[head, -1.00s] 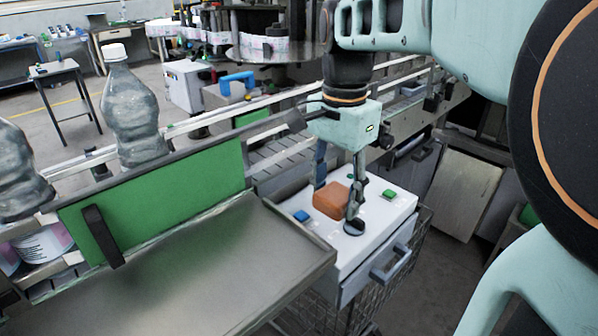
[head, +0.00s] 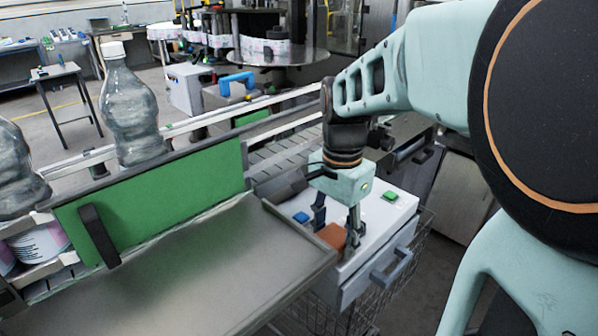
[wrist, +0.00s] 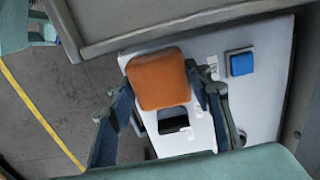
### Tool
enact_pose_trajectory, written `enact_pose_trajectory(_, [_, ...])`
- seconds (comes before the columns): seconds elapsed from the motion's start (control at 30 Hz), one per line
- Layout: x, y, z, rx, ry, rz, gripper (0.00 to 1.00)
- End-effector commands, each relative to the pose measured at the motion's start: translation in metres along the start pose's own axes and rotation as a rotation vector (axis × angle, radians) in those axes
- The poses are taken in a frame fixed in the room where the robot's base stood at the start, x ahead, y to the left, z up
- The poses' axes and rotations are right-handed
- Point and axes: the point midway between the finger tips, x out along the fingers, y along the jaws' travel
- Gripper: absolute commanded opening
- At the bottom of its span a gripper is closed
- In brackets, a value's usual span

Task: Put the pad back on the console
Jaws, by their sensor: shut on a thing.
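The pad is an orange-brown block (head: 331,236). It also shows in the wrist view (wrist: 158,78), large between the fingers. My gripper (head: 337,229) points down and is shut on the pad, with one finger on each side; the fingers also show in the wrist view (wrist: 160,88). The console (head: 372,219) has a white top, a blue button (head: 301,217), a green button (head: 391,195) and a drawer handle on its front. The pad is over the console's near edge, close to the metal tray. I cannot tell whether it touches the top.
A grey metal tray (head: 190,265) with a raised rim lies just left of the console. A green panel (head: 150,205) stands behind it along the conveyor. Clear bottles (head: 131,110) stand at left. A wire basket (head: 330,308) is below the console.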

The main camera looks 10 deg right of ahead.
Motion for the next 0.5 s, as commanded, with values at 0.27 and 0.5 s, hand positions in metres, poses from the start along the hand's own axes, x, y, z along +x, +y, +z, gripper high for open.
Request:
enact_pose_trajectory(0.27, [0.0028, 0.0, 0.0001, 0.0, 0.0, 0.0, 0.53])
enact_pose_trajectory(0.5, [0.0027, 0.0, 0.0001, 0.0, 0.0, 0.0, 0.64])
